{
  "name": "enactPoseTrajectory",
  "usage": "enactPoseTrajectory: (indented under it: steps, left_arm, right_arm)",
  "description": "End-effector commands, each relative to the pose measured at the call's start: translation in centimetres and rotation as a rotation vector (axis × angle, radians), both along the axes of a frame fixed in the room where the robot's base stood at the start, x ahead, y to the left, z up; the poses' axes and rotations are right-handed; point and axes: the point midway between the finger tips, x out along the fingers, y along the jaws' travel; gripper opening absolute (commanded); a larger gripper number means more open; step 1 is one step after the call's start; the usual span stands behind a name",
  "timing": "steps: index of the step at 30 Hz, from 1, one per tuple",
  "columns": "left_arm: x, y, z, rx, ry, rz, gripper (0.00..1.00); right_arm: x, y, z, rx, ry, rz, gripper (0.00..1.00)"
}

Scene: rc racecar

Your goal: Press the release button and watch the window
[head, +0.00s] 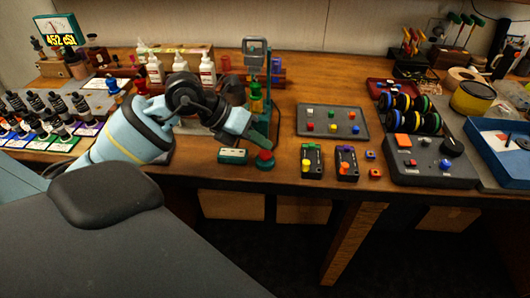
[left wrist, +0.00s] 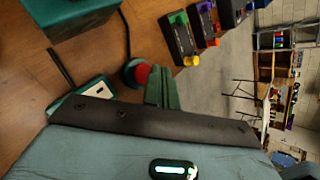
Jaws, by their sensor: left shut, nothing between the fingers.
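The red release button (head: 265,155) sits on a round green base near the table's front edge; it also shows in the left wrist view (left wrist: 143,74). A small green box (head: 233,156) with a pale window panel (left wrist: 98,90) lies left of the button. My left gripper (head: 260,138) is shut and empty. Its green fingers (left wrist: 162,88) are right beside the button in the left wrist view and appear above it in the head view. I cannot tell whether they touch it. My right gripper is out of view.
A green stand with a grey display (head: 256,50) rises behind the button. Right of it are two black switch boxes (head: 312,160), a grey tray of coloured buttons (head: 333,122) and a dark control box (head: 430,160). Small bottles (head: 60,105) crowd the left side.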

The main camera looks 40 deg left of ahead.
Motion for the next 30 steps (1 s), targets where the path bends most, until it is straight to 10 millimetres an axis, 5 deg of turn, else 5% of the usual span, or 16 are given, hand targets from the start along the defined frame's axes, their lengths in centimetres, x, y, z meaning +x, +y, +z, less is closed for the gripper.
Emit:
enactPoseTrajectory:
  steps: [30]
  left_arm:
    - [-0.01, -0.01, -0.87, 0.000, 0.000, 0.000, 0.00]
  right_arm:
    - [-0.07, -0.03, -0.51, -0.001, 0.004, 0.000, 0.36]
